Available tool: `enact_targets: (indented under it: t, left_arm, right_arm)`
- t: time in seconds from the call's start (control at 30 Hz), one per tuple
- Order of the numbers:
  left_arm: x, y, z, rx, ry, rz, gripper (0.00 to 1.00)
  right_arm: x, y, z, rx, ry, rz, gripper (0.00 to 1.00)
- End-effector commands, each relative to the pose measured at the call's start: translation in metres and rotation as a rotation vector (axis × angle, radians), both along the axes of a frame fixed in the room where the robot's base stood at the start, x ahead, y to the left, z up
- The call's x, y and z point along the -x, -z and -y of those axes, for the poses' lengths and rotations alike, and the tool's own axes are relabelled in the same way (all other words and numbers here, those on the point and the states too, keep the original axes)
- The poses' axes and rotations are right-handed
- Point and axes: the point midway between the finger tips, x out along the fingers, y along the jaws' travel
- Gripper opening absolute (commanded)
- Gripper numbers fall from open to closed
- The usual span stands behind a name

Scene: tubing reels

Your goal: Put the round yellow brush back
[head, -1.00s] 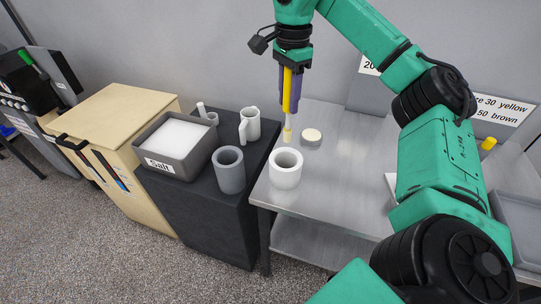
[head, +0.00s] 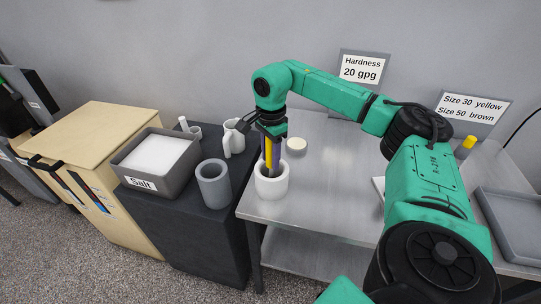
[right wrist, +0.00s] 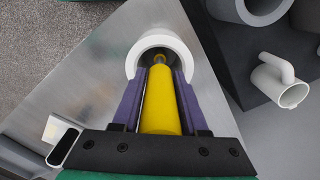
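The round yellow brush (head: 269,151) is upright in my right gripper (head: 271,158), with its lower end inside the mouth of a white round holder (head: 272,187) on the metal table. In the right wrist view the yellow handle (right wrist: 160,100) lies between the two purple fingers of the gripper (right wrist: 160,88). Its far end reaches into the white ring of the holder (right wrist: 139,52). The gripper is shut on the handle. Whether the brush touches the holder's floor is hidden. My left gripper is not in view.
A round cream disc (head: 297,146) lies behind the holder. On the dark cabinet stand a grey cup (head: 213,187), a white jug (head: 234,135) and a salt bin (head: 186,160). A grey tray (head: 515,220) and a yellow-topped item (head: 467,143) are at right.

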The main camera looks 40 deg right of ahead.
Motion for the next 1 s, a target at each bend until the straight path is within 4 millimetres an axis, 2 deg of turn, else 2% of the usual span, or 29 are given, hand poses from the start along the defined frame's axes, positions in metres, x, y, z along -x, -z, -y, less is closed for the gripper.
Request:
enact_targets:
  t: [0.07,0.33,0.47,0.57,0.77,0.83,1.0]
  left_arm:
    - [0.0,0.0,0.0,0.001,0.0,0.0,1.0]
    - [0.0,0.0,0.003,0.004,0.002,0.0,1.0]
    - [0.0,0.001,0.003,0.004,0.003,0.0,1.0]
    - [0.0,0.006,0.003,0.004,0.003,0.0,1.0]
    - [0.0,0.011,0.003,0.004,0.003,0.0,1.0]
    - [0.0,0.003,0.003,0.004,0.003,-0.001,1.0]
    - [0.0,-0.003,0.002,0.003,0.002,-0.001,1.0]
  right_arm:
    - [0.0,0.0,0.0,0.0,0.0,0.0,0.68]
    - [0.0,-0.001,0.0,0.0,0.0,0.0,0.68]
    - [-0.001,-0.011,0.0,-0.001,0.0,0.004,0.68]
    - [-0.001,-0.031,0.0,-0.002,0.0,0.005,0.68]
    - [-0.002,-0.088,0.0,-0.002,0.0,0.006,0.68]
    - [-0.001,-0.109,0.0,-0.001,0.0,0.003,0.68]
    - [0.0,-0.124,0.001,0.0,0.0,0.0,0.68]
